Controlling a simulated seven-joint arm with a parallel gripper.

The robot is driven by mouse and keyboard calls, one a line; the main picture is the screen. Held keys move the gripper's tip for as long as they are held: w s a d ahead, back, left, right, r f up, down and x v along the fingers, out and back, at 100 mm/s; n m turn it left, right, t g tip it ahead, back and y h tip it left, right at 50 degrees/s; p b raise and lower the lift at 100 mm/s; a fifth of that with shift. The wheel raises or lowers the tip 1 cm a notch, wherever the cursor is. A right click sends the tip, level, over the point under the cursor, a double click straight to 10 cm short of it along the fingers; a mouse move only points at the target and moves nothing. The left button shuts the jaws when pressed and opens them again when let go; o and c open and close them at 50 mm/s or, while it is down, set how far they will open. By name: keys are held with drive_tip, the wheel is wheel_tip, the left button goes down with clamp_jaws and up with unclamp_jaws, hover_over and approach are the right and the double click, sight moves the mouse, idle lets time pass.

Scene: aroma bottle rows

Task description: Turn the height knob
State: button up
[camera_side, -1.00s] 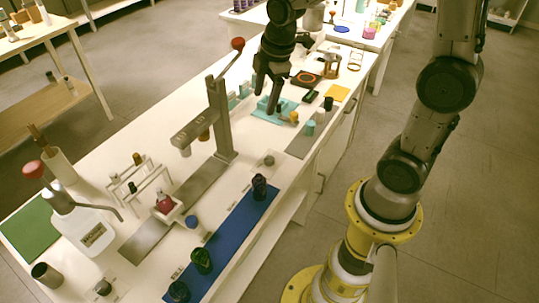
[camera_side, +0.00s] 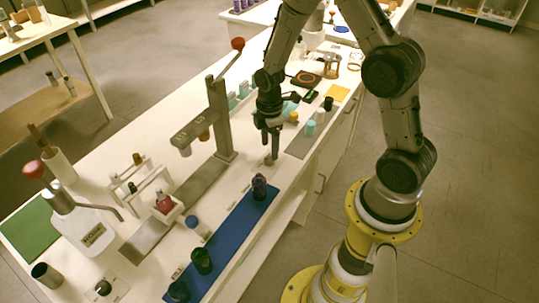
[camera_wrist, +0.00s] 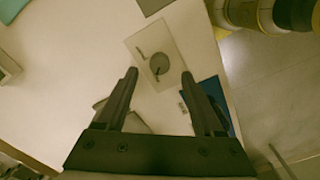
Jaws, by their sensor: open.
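A small round grey knob (camera_wrist: 159,64) sits on a pale rectangular plate (camera_wrist: 172,77) with a dark mark beside it. In the side view the knob (camera_side: 269,160) is just below my gripper (camera_side: 271,146) and partly hidden by it. In the wrist view my gripper (camera_wrist: 160,76) is open, its two fingers apart with the knob showing between and slightly beyond the tips. The fingers appear above the knob; I cannot tell whether they touch it. A second, dark knob (camera_side: 103,287) on a pale plate is at the front left. No readable label shows which is the height knob.
A grey press stand (camera_side: 221,120) with a red-ended lever stands left of my gripper. A blue mat (camera_side: 232,225) with dark bottles lies in front, the nearest bottle (camera_side: 259,187) close to the knob.

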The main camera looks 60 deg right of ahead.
sight(269, 159)
drive_tip(key=shift+f, duration=2.3)
clamp_jaws()
